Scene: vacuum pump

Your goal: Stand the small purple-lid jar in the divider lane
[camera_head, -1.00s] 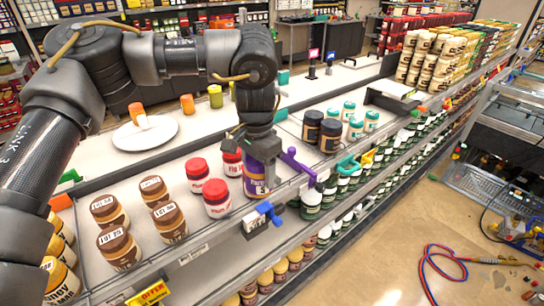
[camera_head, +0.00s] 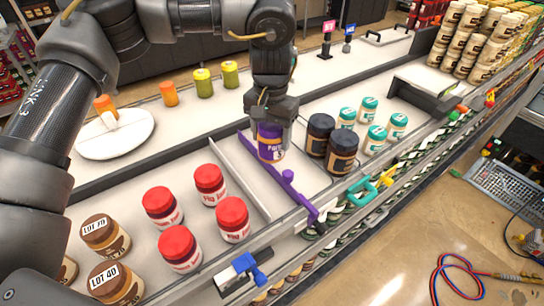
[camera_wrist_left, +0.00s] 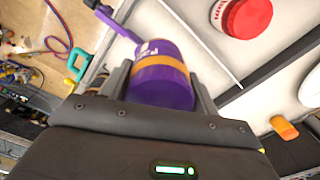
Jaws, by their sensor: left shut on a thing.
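My left gripper (camera_head: 270,118) points down and is shut on the small purple jar (camera_head: 270,148), which has a purple and orange label. In the left wrist view the jar (camera_wrist_left: 163,80) sits between both fingers. It looks upright; the gripper hides its lid in the head view. The jar is by the far part of the purple divider (camera_head: 296,195) and covers some of it. I cannot tell whether its base touches the shelf. A pale divider (camera_head: 240,178) stands to the left, with bare shelf between the two dividers. My right gripper is not in view.
Red-lid jars (camera_head: 232,218) stand left of the pale divider. Black jars (camera_head: 342,153) and teal-lid jars (camera_head: 376,140) stand to the right. A blue clip (camera_head: 242,270) and a teal clip (camera_head: 362,189) sit on the front rail. A white plate (camera_head: 115,135) lies behind.

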